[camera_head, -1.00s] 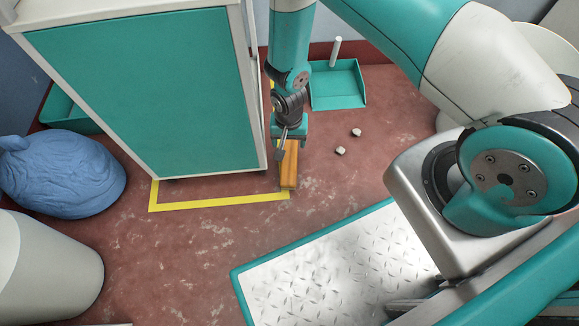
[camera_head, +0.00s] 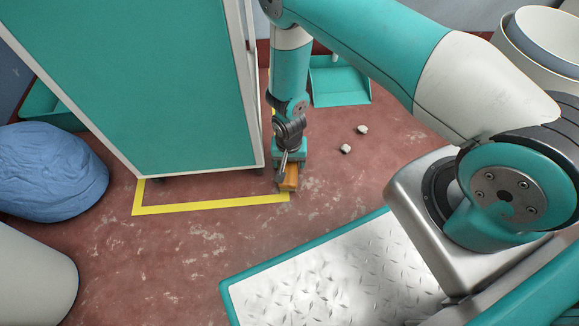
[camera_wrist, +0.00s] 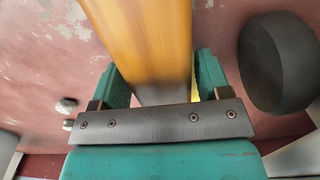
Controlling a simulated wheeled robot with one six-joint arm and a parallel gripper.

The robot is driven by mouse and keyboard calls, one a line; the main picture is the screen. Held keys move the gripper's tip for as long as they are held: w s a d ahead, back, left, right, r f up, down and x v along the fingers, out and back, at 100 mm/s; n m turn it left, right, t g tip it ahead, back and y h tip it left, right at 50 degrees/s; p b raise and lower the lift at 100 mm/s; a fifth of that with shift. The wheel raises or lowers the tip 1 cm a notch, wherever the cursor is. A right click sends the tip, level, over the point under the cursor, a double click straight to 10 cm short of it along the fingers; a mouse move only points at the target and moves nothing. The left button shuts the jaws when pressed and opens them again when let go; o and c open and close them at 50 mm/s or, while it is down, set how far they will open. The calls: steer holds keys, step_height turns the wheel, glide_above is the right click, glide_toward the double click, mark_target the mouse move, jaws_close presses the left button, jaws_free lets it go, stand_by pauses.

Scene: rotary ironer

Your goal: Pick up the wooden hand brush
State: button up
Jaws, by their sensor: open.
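The wooden hand brush (camera_head: 289,181) is an orange-brown block on the red floor beside the corner of the yellow floor line. My gripper (camera_head: 287,169) points down over it and hides its far part in the head view. In the wrist view, the brush handle (camera_wrist: 145,45) runs between the two teal fingers of my gripper (camera_wrist: 163,82). The fingers are open, one on each side of the wood. A gap shows on the right side; on the left I cannot tell whether the finger touches.
A teal cabinet (camera_head: 150,80) stands close to the left of my gripper. A teal dustpan (camera_head: 338,85) lies behind, to the right. Two small pale lumps (camera_head: 346,148) lie on the floor to the right. A blue bundle (camera_head: 45,172) sits at far left.

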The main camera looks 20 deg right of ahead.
steer(key=shift+f, duration=0.5)
steer(key=shift+r, duration=0.15)
steer(key=c, duration=0.8)
steer(key=shift+o, duration=0.2)
steer(key=shift+r, duration=0.1)
step_height(320, 180, up, 20)
steer(key=p, duration=1.1)
steer(key=shift+p, duration=0.35)
